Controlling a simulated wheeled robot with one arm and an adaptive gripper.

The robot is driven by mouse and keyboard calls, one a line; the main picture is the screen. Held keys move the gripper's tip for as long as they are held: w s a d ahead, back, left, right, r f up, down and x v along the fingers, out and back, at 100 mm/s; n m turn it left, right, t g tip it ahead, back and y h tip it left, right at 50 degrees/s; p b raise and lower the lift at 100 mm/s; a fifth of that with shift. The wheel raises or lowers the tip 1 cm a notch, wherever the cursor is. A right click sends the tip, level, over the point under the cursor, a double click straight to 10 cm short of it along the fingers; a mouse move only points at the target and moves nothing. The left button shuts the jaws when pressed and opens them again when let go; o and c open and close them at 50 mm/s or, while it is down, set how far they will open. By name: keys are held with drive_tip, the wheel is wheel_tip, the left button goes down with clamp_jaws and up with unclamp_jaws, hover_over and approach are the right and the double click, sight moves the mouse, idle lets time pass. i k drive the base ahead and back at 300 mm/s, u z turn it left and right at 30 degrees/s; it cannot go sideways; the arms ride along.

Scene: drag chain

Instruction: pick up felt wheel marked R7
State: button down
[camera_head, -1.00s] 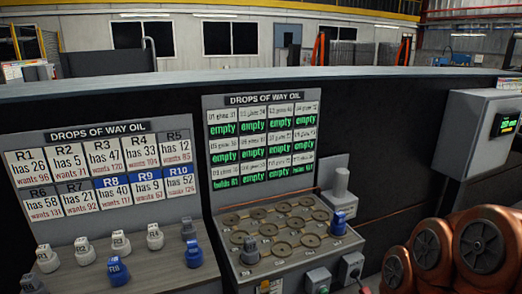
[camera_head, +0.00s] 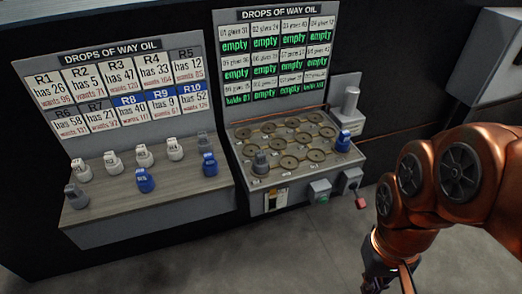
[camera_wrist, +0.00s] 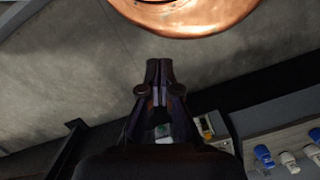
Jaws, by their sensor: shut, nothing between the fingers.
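Felt wheels stand as small knobbed pieces on the left shelf (camera_head: 150,205) and on the rack (camera_head: 310,172) beside it. The grey ones are at the shelf's front left (camera_head: 76,196), at its back right (camera_head: 205,142), and at the rack's front left (camera_head: 260,163). I cannot read R7 on any of them; the chart (camera_head: 98,117) prints R7 on grey. My gripper (camera_head: 380,284) hangs low at the right, apart from every wheel. In the wrist view its fingers (camera_wrist: 159,66) are together and empty.
White wheels (camera_head: 144,155) and blue wheels (camera_head: 145,180) share the shelf. A blue wheel (camera_head: 343,141) stands at the rack's right end, by a grey post (camera_head: 349,101). Control boxes (camera_head: 320,190) jut below the rack. The floor (camera_head: 300,255) in front is clear.

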sight(260, 163)
drive_tip(key=z, duration=1.95)
drive_tip(key=k, duration=1.45)
drive_tip(key=u, duration=2.2)
drive_tip(key=i, duration=0.5)
drive_tip(key=u, duration=0.05)
